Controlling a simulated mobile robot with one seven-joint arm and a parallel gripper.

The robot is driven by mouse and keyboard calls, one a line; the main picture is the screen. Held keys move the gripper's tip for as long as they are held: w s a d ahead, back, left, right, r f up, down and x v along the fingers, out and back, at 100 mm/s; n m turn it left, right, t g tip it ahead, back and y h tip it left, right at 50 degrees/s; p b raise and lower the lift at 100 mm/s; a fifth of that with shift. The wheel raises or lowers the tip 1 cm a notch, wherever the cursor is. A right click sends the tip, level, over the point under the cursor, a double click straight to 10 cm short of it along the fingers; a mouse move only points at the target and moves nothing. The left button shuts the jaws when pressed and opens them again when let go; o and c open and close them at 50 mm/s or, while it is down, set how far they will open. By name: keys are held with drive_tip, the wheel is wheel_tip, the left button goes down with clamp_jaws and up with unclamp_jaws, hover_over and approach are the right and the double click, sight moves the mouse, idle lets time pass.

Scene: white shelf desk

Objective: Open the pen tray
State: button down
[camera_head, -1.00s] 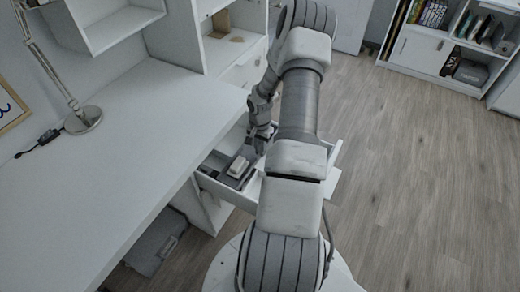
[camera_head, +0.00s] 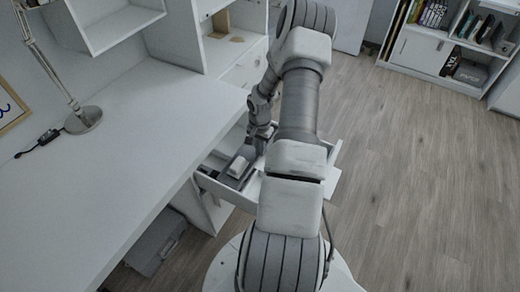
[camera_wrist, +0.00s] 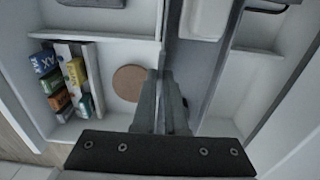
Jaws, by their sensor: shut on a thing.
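An open drawer (camera_head: 226,193) stands out from under the desk in the head view. In it lies a grey pen tray (camera_head: 218,172) with a white block-shaped thing (camera_head: 240,164). In the wrist view the grey pen tray (camera_wrist: 206,62) lies between the side compartments, with the white thing (camera_wrist: 205,18) at the top. My gripper (camera_wrist: 162,85) reaches down into the drawer and is shut on what looks like the tray's thin edge; the fingers hide the exact contact. In the head view my arm hides most of the gripper and part of the drawer.
The left compartment holds several small coloured boxes (camera_wrist: 62,80) and a round brown disc (camera_wrist: 129,83). The white desk top (camera_head: 110,180) is above the drawer, with a lamp base (camera_head: 83,119). A grey box (camera_head: 157,242) is under the desk. The floor to the right is clear.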

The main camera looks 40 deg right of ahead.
drive_tip(key=shift+s, duration=0.1)
idle(0.4)
drive_tip(key=s+d, duration=0.2)
drive_tip(key=s, duration=0.6)
drive_tip(key=shift+s+d+p, duration=0.3)
drive_tip(key=shift+s+p, duration=0.05)
drive_tip(key=shift+s, duration=0.05)
drive_tip(key=c, duration=1)
unclamp_jaws()
drive_tip(key=shift+o, duration=0.2)
drive_tip(key=shift+r, duration=0.1)
wheel_tip(320, 180, up, 17)
drive_tip(key=p, duration=0.2)
drive_tip(key=shift+r+p, duration=0.15)
drive_tip(key=shift+p, duration=0.2)
drive_tip(key=shift+w, duration=0.1)
